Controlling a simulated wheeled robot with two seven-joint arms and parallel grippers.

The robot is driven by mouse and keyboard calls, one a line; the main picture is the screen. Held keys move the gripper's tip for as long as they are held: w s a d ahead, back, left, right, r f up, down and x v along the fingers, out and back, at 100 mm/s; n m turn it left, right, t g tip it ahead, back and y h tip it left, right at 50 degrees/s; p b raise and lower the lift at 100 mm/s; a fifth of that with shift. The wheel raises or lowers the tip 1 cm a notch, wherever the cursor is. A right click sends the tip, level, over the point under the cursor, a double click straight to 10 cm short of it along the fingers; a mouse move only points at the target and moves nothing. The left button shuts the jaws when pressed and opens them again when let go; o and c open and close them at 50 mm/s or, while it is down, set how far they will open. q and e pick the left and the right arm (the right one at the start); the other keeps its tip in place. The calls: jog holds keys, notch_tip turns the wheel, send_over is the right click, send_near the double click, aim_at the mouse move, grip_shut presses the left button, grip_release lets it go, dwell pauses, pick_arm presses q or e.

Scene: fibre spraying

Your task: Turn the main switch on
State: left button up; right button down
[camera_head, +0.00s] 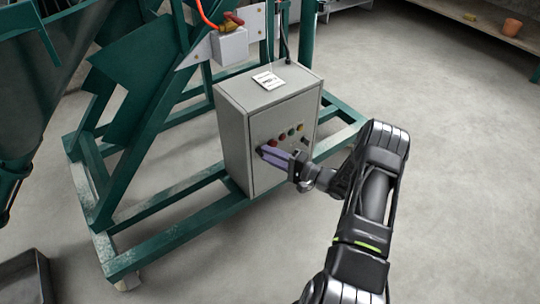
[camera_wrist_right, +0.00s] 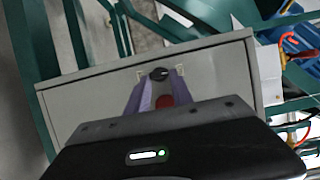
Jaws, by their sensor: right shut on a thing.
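The grey control box (camera_head: 236,140) stands on the green frame, with a row of coloured buttons (camera_head: 291,131) on its front panel. My right gripper (camera_head: 263,151) reaches the left part of that panel with its purple fingers. In the right wrist view, the main switch (camera_wrist_right: 158,74), a small black rotary knob, sits between the two fingertips (camera_wrist_right: 159,79). The fingers are shut on it. A red button (camera_wrist_right: 165,101) shows between the fingers. In the head view the fingers hide the knob. My left gripper is in no view.
The green steel frame (camera_head: 190,213) surrounds the box at the back and left. A white card (camera_head: 268,80) lies on the box top. A white box with a red valve (camera_head: 229,45) is above. Grey floor (camera_head: 440,170) is clear to the right.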

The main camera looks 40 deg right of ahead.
jog(key=c, duration=1.4)
grip_release()
jog(key=shift+s+d, duration=0.1)
jog(key=p+v, duration=0.1)
jog(key=v, duration=0.6)
jog(key=shift+s, duration=0.3)
jog(key=shift+d, duration=0.1)
